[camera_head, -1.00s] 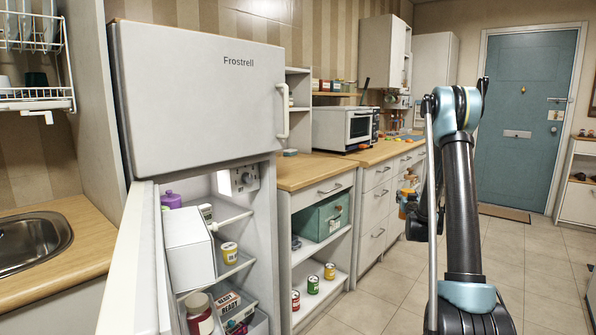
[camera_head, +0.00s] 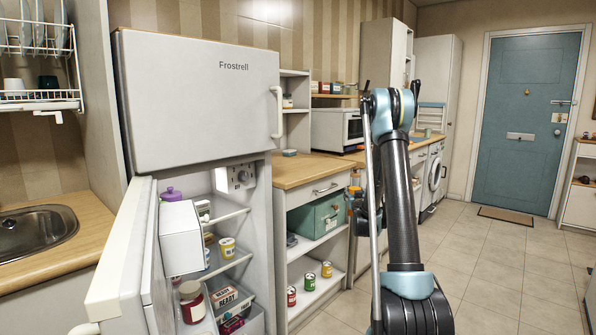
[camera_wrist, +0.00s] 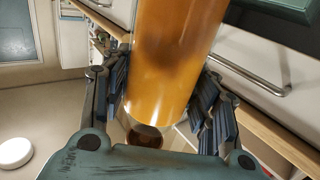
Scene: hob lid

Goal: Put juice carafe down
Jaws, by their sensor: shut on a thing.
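The juice carafe (camera_wrist: 168,60) is a cylinder full of orange juice, large in the wrist view. My gripper (camera_wrist: 163,85) is shut on it, with a dark padded finger on each side. In the head view the carafe (camera_head: 354,183) is a small orange shape at the left edge of my arm, mostly hidden. It is held in front of the drawer units, apart from the wooden counter (camera_head: 300,172). A brown round shape, perhaps its cap or base, shows below it in the wrist view; I cannot tell which.
The fridge (camera_head: 200,105) has its lower door (camera_head: 135,245) open, with jars and boxes on its shelves. A green box (camera_head: 315,217) and several cans stand on open shelves under the counter. A toaster oven (camera_head: 335,130) stands farther back. The floor (camera_head: 480,250) at right is clear.

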